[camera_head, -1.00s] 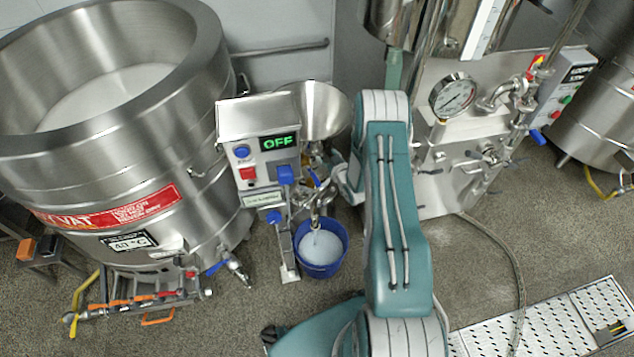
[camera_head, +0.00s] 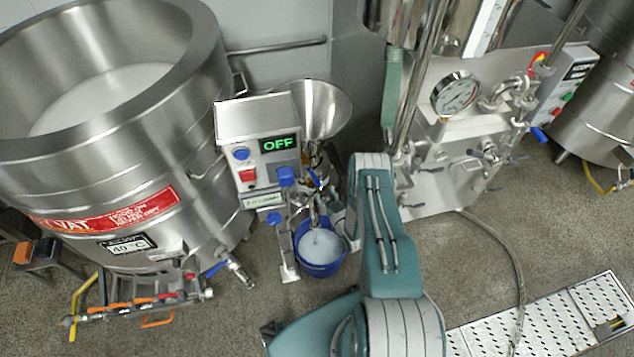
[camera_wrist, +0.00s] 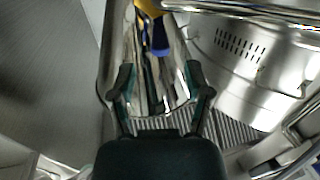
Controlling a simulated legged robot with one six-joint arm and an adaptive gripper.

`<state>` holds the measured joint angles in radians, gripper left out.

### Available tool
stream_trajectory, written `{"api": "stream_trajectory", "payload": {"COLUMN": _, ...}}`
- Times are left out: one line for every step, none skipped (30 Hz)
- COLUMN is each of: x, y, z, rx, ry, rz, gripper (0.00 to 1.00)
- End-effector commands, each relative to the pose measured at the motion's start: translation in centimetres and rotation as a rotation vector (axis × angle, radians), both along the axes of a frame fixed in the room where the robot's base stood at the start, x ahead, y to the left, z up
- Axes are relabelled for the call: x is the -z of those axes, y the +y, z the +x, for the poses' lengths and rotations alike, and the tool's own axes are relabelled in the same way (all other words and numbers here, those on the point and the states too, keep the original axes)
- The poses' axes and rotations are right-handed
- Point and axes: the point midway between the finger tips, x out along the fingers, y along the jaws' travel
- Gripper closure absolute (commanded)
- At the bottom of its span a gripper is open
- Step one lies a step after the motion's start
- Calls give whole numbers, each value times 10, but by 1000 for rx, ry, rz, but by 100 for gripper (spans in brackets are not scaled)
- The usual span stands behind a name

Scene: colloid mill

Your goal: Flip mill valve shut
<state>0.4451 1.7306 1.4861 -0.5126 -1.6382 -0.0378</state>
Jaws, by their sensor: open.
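The colloid mill's control box (camera_head: 262,150) reads OFF on a green display. Its steel hopper (camera_head: 322,108) stands to the right. A small blue valve handle (camera_head: 314,178) shows below the hopper, above a blue bucket (camera_head: 320,262) with pale liquid in it. In the wrist view a blue handle (camera_wrist: 160,42) hangs below a yellow part (camera_wrist: 150,7), ahead of my fingertips and apart from them. My gripper (camera_wrist: 158,82) is open, with its two fingers spread and nothing between them. In the head view my arm hides most of the gripper.
A large steel vat (camera_head: 110,130) stands at the left, with orange-handled pipework (camera_head: 135,305) low at its front. A steel machine with a pressure gauge (camera_head: 455,93) stands at the right. A floor drain grate (camera_head: 560,320) lies at the lower right.

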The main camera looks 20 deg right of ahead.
Motion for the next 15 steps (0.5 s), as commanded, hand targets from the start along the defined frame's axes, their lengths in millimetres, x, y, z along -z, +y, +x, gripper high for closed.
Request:
{"api": "stream_trajectory", "payload": {"x": -1, "y": 2, "z": 11, "rx": -3, "ry": -2, "rz": 0, "gripper": 36}}
{"api": "stream_trajectory", "payload": {"x": 0, "y": 2, "z": 16, "rx": -3, "ry": -3, "rz": -1, "gripper": 36}}
{"api": "stream_trajectory", "payload": {"x": 0, "y": 2, "z": 23, "rx": -2, "ry": -2, "rz": -2, "gripper": 36}}
{"api": "stream_trajectory", "payload": {"x": 0, "y": 2, "z": 29, "rx": -2, "ry": -2, "rz": -2, "gripper": 36}}
{"api": "stream_trajectory", "payload": {"x": -1, "y": 3, "z": 33, "rx": -2, "ry": -2, "rz": -1, "gripper": 36}}
{"api": "stream_trajectory", "payload": {"x": 0, "y": 4, "z": 40, "rx": -2, "ry": -2, "rz": 0, "gripper": 36}}
{"api": "stream_trajectory", "payload": {"x": 0, "y": 4, "z": 44, "rx": -2, "ry": -2, "rz": 0, "gripper": 36}}
{"api": "stream_trajectory", "payload": {"x": 0, "y": 4, "z": 47, "rx": -1, "ry": -1, "rz": -1, "gripper": 36}}
{"api": "stream_trajectory", "payload": {"x": 0, "y": 4, "z": 51, "rx": -1, "ry": -1, "rz": -1, "gripper": 36}}
{"api": "stream_trajectory", "payload": {"x": 0, "y": 4, "z": 54, "rx": -1, "ry": 0, "rz": 0, "gripper": 36}}
{"api": "stream_trajectory", "payload": {"x": 0, "y": 4, "z": 56, "rx": -1, "ry": -1, "rz": 0, "gripper": 36}}
{"api": "stream_trajectory", "payload": {"x": 0, "y": 4, "z": 58, "rx": -1, "ry": -1, "rz": 0, "gripper": 36}}
{"api": "stream_trajectory", "payload": {"x": 0, "y": 4, "z": 59, "rx": -1, "ry": 0, "rz": 1, "gripper": 36}}
{"api": "stream_trajectory", "payload": {"x": 0, "y": 4, "z": 60, "rx": -1, "ry": 1, "rz": 1, "gripper": 36}}
{"api": "stream_trajectory", "payload": {"x": 0, "y": 4, "z": 60, "rx": 0, "ry": 1, "rz": 2, "gripper": 36}}
